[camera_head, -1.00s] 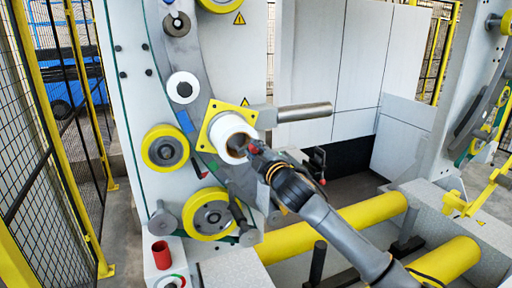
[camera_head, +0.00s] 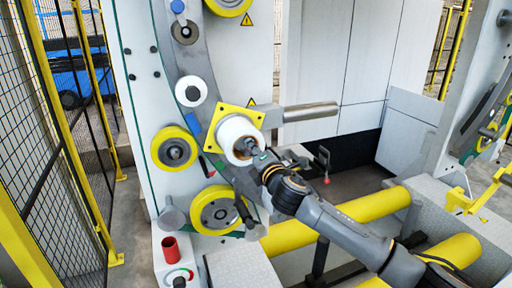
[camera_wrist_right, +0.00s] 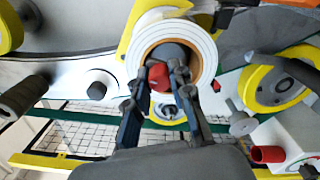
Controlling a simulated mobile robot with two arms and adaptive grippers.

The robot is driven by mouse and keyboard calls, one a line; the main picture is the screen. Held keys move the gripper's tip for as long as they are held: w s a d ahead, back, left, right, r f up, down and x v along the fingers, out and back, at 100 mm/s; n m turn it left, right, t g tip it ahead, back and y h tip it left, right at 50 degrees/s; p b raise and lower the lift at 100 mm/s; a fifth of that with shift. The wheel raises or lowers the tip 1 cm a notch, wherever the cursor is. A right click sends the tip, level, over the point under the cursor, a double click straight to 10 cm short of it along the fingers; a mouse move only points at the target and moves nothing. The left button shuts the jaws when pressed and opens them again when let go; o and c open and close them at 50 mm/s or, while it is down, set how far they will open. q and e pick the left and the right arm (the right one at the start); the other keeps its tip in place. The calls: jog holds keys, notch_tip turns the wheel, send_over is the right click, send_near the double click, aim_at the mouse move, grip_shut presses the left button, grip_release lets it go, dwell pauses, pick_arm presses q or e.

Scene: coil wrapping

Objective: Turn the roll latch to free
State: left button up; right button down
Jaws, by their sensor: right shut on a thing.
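The white roll (camera_head: 240,135) with a brown core sits on the machine's front, against a yellow square plate (camera_head: 212,148). In the right wrist view the roll (camera_wrist_right: 142,50) faces me, with a dark hub in its core. A red latch part (camera_wrist_right: 158,76) shows at the hub, between the fingers of my right gripper (camera_wrist_right: 160,84). The gripper is shut on this latch, and the fingers partly cover it. In the head view the right gripper (camera_head: 257,158) meets the core opening from the lower right; the latch is hidden there. My left gripper is not in view.
Yellow-rimmed wheels (camera_head: 174,148) surround the roll on the machine panel. A steel bar (camera_head: 310,112) sticks out to its right. Yellow rollers (camera_head: 370,207) lie below my right arm. A red cup (camera_head: 170,248) stands at lower left. Mesh fencing (camera_head: 75,150) closes the left side.

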jog(key=shift+s+a+r+n, duration=0.15)
jog(key=shift+a+n, duration=0.2)
jog(key=shift+n, duration=0.55)
jog(key=c, duration=1.2)
grip_release()
jog(key=shift+a, duration=0.1)
jog(key=shift+o, duration=0.2)
jog(key=shift+f, duration=0.2)
jog(key=v, duration=1.2)
